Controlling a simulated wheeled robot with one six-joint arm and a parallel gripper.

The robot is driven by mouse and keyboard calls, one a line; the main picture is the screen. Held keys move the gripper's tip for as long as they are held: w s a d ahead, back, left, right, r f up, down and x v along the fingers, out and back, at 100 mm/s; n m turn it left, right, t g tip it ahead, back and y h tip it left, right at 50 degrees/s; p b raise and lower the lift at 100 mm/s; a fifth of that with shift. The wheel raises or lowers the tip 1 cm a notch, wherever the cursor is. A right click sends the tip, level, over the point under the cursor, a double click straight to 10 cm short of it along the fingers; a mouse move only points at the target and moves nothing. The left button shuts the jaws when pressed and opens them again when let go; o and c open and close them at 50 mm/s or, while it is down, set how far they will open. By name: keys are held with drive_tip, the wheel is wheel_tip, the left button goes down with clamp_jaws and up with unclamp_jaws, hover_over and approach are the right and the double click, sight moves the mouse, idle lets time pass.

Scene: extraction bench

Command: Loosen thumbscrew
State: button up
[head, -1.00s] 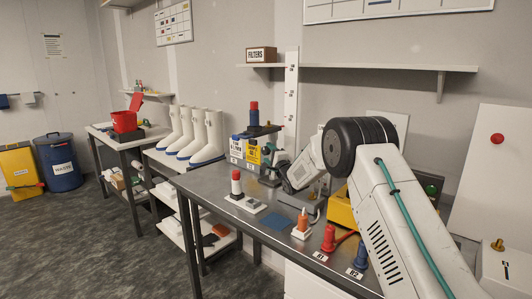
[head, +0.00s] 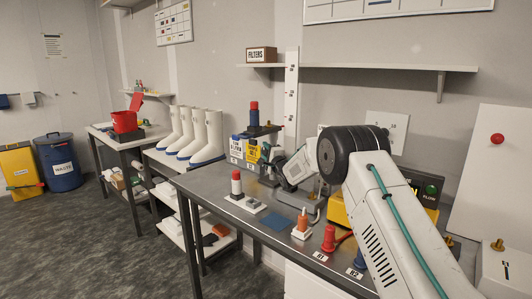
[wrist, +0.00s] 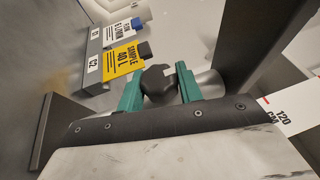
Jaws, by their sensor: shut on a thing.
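A dark, lobed thumbscrew knob (wrist: 158,86) sits between the two green fingers of my gripper (wrist: 160,72) in the wrist view. The fingers are shut on it from both sides. In the head view my gripper (head: 269,152) is at the stand on the back of the bench, and the knob is too small and covered to make out there. Beside it are a yellow tag reading "SAMPLE 40 L" (wrist: 123,60) and a blue and white tag (wrist: 118,30), above plates marked C2 and C1.
A yellow box with a green button (head: 431,189) stands behind my arm. A dark upright plate (wrist: 58,130) flanks the gripper.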

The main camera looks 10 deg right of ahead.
drive_tip(key=shift+r+n+g, duration=0.1)
drive_tip(key=shift+n+g, duration=0.3)
drive_tip(key=shift+g, duration=0.4)
drive_tip(key=shift+n+g+h, duration=0.5)
drive_tip(key=shift+n+g, duration=0.1)
drive_tip(key=shift+g, duration=1.4)
drive_tip(key=o, duration=1)
drive_tip(key=shift+s, duration=0.1)
drive_tip(key=v, duration=0.7)
drive_tip(key=shift+s, duration=0.35)
